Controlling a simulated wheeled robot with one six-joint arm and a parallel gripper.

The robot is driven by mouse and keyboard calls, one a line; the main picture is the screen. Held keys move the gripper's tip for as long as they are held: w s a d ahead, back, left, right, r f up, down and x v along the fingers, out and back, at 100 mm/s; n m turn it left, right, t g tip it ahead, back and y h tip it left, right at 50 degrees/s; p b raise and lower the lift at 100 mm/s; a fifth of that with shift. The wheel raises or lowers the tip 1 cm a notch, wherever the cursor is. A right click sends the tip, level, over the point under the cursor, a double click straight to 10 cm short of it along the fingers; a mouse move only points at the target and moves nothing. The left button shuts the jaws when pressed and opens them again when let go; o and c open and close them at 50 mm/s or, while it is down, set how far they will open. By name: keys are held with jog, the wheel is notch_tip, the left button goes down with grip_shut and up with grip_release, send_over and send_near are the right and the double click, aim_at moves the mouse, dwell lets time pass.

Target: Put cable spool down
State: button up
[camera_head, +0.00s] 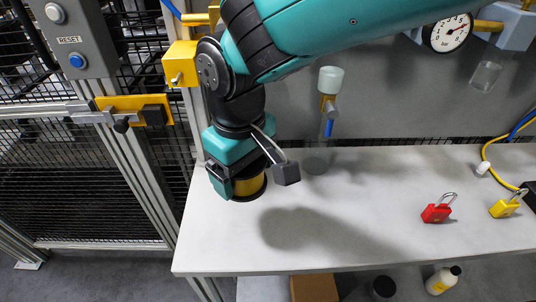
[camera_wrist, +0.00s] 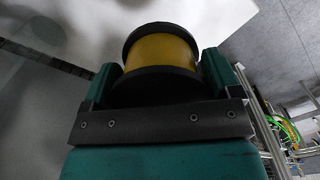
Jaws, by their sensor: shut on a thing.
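The cable spool (camera_wrist: 160,55) has a yellow winding between two black flanges. In the wrist view it sits between the two green fingers of my gripper (camera_wrist: 155,80), which is shut on it. In the head view the spool (camera_head: 248,186) shows below my gripper (camera_head: 235,180), over the left end of the white bench top (camera_head: 350,240). A shadow lies on the bench to the right of it. I cannot tell whether the spool touches the bench. Part of the spool is hidden by my gripper.
A red padlock (camera_head: 437,211) and a yellow padlock (camera_head: 507,205) stand at the right of the bench. A clear bowl with a blue stem (camera_head: 327,130) hangs behind my gripper. A fence post (camera_head: 140,170) stands to the left. The bench's front middle is clear.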

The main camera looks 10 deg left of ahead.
aim_at(249, 221)
notch_tip(249, 221, down, 12)
jog(key=shift+r+p, duration=0.2)
jog(key=shift+p, duration=0.4)
jog(key=shift+f, duration=0.2)
jog(key=o, duration=0.9)
notch_tip(249, 221, up, 12)
jog(key=shift+r+b, duration=0.2)
jog(key=shift+b, duration=0.75)
jog(key=w+d+r+m+y, duration=0.15)
jog(key=d+r, duration=0.25)
jog(key=d, duration=0.6)
jog(key=s+d+r+m+y, duration=0.1)
jog(key=s+d, duration=0.2)
jog(key=d, duration=0.2)
jog(key=s+d+r+m, duration=0.1)
jog(key=s+d, duration=0.2)
jog(key=d, duration=0.2)
jog(key=s+d+r+m+y, duration=0.1)
jog(key=s+d, duration=0.3)
jog(key=d, duration=0.1)
jog(key=shift+d+y, duration=0.35)
